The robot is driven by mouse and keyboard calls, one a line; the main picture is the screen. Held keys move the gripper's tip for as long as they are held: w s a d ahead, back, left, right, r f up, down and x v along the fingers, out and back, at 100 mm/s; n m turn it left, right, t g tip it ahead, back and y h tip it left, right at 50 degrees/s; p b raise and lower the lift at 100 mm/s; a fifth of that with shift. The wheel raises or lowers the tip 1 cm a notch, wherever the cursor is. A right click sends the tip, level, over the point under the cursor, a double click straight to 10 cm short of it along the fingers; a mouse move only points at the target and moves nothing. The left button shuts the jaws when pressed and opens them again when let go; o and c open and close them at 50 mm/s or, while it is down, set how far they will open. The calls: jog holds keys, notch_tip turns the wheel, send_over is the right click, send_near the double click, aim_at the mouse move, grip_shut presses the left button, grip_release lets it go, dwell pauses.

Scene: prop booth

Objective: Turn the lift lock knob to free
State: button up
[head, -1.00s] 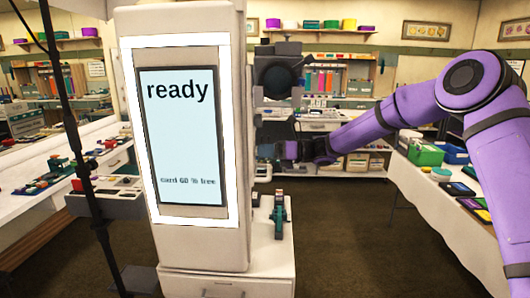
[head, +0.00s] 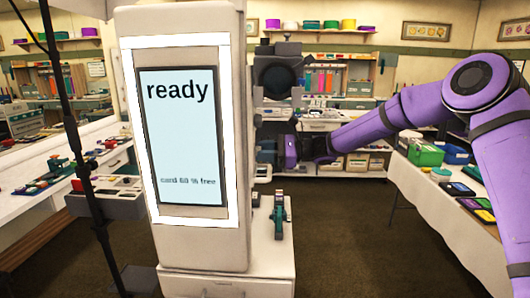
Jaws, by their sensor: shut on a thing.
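The photo booth (head: 183,140) stands at left centre in the head view, its screen reading "ready" and "card 60 % free". A dark camera (head: 279,72) on a lift sits at the booth's right side. My gripper (head: 270,152) reaches in from the right, just below the camera, at the lift's side. It is shut on the lift lock knob. The knob is small and mostly hidden by the gripper, so its setting cannot be read.
A white cabinet (head: 245,283) under the booth carries a green and black tool (head: 279,215). A dark stand pole (head: 68,120) rises at left. A cloth-covered table (head: 425,200) stands at right. Brown floor (head: 345,235) is clear between.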

jog(key=shift+n, duration=3.7)
jog(key=shift+w, duration=0.1)
jog(key=o, duration=0.9)
jog(key=d, duration=1.1)
jog(key=shift+s+r, duration=0.15)
jog(key=shift+s, duration=0.05)
